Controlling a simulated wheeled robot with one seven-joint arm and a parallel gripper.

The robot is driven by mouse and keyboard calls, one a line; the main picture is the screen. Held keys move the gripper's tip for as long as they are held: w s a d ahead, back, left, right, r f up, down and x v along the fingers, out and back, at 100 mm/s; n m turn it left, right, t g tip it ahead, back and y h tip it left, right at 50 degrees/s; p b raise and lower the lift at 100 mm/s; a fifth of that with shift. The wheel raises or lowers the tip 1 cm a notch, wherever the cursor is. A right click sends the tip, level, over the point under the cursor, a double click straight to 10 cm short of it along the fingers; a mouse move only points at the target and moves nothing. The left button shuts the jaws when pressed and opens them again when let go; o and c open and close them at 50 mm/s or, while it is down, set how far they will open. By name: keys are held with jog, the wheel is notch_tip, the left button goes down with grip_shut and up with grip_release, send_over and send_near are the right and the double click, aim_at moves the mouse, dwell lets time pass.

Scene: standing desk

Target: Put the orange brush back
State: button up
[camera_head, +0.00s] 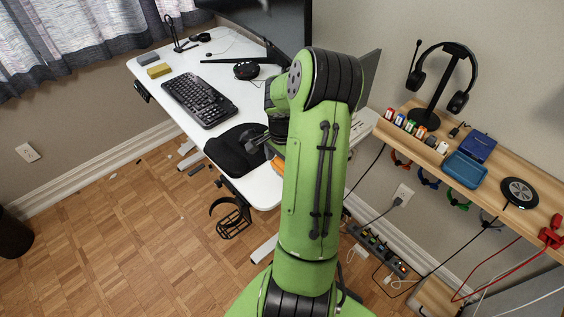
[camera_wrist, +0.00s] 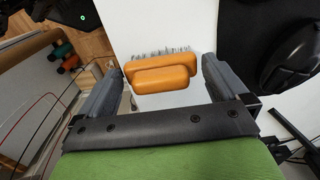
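The orange brush (camera_wrist: 163,75) lies on the white desk (camera_wrist: 150,30) in the wrist view, with its grey bristles along the far side. A bit of orange (camera_head: 278,166) also shows beside my arm in the head view; most of the brush is hidden there. My gripper (camera_wrist: 164,68) is open, with one finger on the left and one on the right of the brush. Gaps show between the fingers and the brush's ends. In the head view my gripper (camera_head: 258,143) is low over the desk's near end, partly hidden by my arm.
A black mouse mat (camera_head: 232,155) and keyboard (camera_head: 199,98) lie left of my gripper. A wooden wall shelf (camera_head: 520,215) on the right holds a headset stand (camera_head: 428,115), a blue tray (camera_head: 464,169) and a round black pad (camera_head: 519,192). A monitor (camera_head: 270,25) stands behind.

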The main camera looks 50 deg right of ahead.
aim_at(282, 162)
notch_tip(282, 162, up, 12)
jog(key=r+p, duration=0.1)
jog(key=p, duration=0.3)
jog(key=w+a+r+n+t+h, duration=0.1)
jog(key=a+r+n, duration=0.35)
jog(key=a, duration=0.35)
jog(key=w+a+r+n+h, duration=0.1)
jog(key=a+r+n, duration=0.35)
jog(key=a, duration=0.25)
jog(key=s+a+r+n+t+y, duration=0.1)
jog(key=s+a+n+t, duration=0.1)
jog(key=s+a+n, duration=0.3)
jog(key=s+a+r+n+t+y, duration=0.1)
jog(key=s+a+n, duration=0.4)
jog(key=a, duration=0.5)
jog(key=shift+s+a+r+n+t, duration=0.3)
jog(key=shift+s+r+n+t, duration=0.15)
jog(key=shift+n+t, duration=0.35)
notch_tip(282, 162, up, 7)
jog(key=p, duration=0.6)
jog(key=shift+f, duration=0.2)
